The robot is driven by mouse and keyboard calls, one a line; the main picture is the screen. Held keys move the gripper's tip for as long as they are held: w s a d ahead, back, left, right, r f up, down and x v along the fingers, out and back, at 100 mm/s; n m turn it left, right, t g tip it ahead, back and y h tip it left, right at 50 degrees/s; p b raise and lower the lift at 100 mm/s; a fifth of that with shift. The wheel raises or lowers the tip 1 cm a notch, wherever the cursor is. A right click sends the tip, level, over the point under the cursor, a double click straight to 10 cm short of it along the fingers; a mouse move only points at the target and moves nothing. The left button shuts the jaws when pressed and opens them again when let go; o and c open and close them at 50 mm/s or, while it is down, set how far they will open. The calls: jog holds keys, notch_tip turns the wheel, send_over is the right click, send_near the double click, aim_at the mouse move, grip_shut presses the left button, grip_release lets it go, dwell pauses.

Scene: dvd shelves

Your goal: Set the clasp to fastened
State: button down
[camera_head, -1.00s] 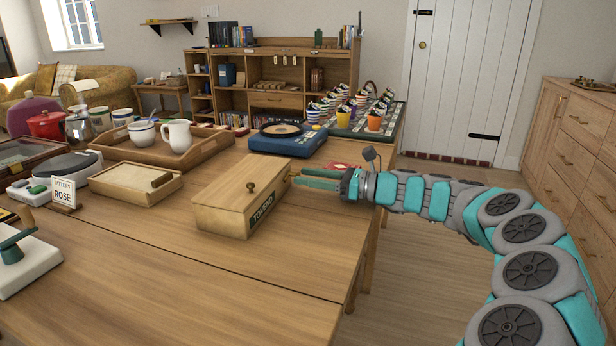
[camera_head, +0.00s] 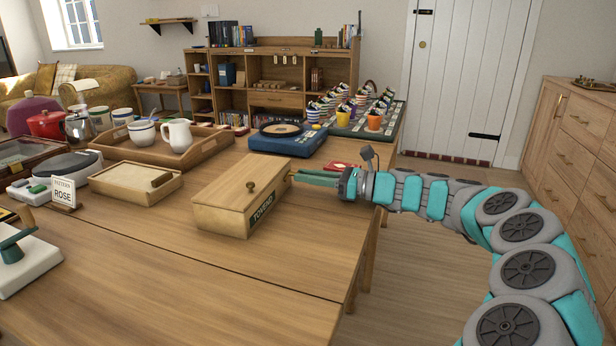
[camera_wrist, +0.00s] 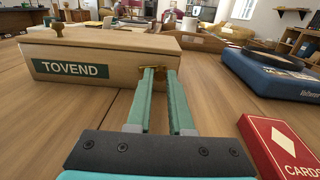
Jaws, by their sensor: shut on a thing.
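The wooden box labelled TOVEND (camera_head: 238,198) stands shut on the table, with a small round knob on its lid. In the wrist view the box (camera_wrist: 100,58) shows a small brass clasp (camera_wrist: 158,69) at the right end of its long side. My gripper (camera_head: 294,178) reaches in from the right to that end of the box. In the wrist view its green fingers (camera_wrist: 160,72) are at the clasp and shut on it. The fingertips partly hide the clasp, so its exact position is unclear.
A blue record player (camera_head: 290,138) stands behind the gripper. A red card box (camera_wrist: 285,148) lies close to the right of the fingers. A shallow wooden box (camera_head: 136,182) and a ROSE sign (camera_head: 63,192) are to the left.

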jog(key=shift+n, duration=0.3)
jog(key=n+b, duration=0.1)
jog(key=n, duration=0.2)
jog(key=shift+s+a+r+b, duration=0.1)
jog(key=shift+s+r+b, duration=0.05)
jog(key=shift+r+b, duration=0.2)
jog(key=n, duration=0.1)
jog(key=n+b, duration=0.2)
jog(key=n, duration=0.1)
jog(key=shift+s+r, duration=0.25)
jog(key=n+b, duration=0.1)
jog(key=n, duration=0.1)
jog(key=n+b, duration=0.1)
jog(key=b, duration=0.1)
jog(key=shift+s+a+r+n, duration=0.2)
jog(key=shift+s+n, duration=0.15)
jog(key=shift+n, duration=0.05)
jog(key=shift+s+a+r+n+b, duration=0.1)
jog(key=shift+s+n+b, duration=0.15)
jog(key=shift+n+b, duration=0.85)
jog(key=shift+s+a+r+n+b, duration=0.1)
jog(key=shift+s+n+b, duration=0.1)
jog(key=shift+n+b, duration=0.85)
jog(key=shift+n, duration=0.25)
jog(key=c, duration=0.8)
grip_release()
jog(key=shift+c, duration=0.2)
jog(key=shift+r, duration=0.1)
